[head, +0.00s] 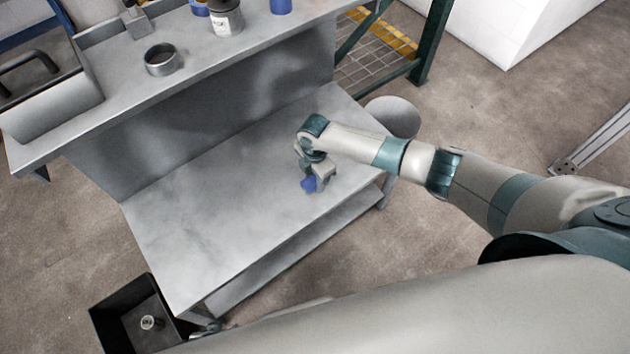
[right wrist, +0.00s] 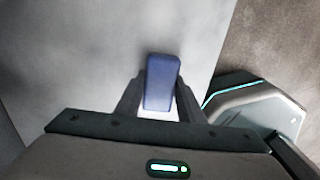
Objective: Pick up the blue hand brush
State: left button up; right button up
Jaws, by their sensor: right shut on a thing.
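The blue hand brush shows as a small blue piece (head: 309,184) at the right gripper, over the right part of the grey workbench (head: 215,215). In the right wrist view a blue block-shaped part of the brush (right wrist: 162,80) stands between the two fingers. My right gripper (head: 314,176) is shut on it, with the fingers on either side. The rest of the brush is hidden, and I cannot tell whether it touches the bench top. My left gripper (head: 205,328) shows only as a small grey part at the bottom left, and its fingers cannot be made out.
A raised shelf (head: 225,55) behind the bench holds a metal ring (head: 160,60), a labelled can (head: 226,18) and a blue container (head: 281,5). A black bin (head: 125,312) stands on the floor at the lower left. Most of the bench top is clear.

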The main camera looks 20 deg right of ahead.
aim_at(315, 179)
jog(key=shift+r, duration=0.15)
jog(key=shift+r, duration=0.6)
notch_tip(315, 179, up, 3)
jog(key=shift+w+f, duration=0.1)
jog(key=shift+f, duration=0.1)
jog(key=s+d+r, duration=0.4)
jog(key=d+r, duration=0.3)
jog(key=d, duration=0.4)
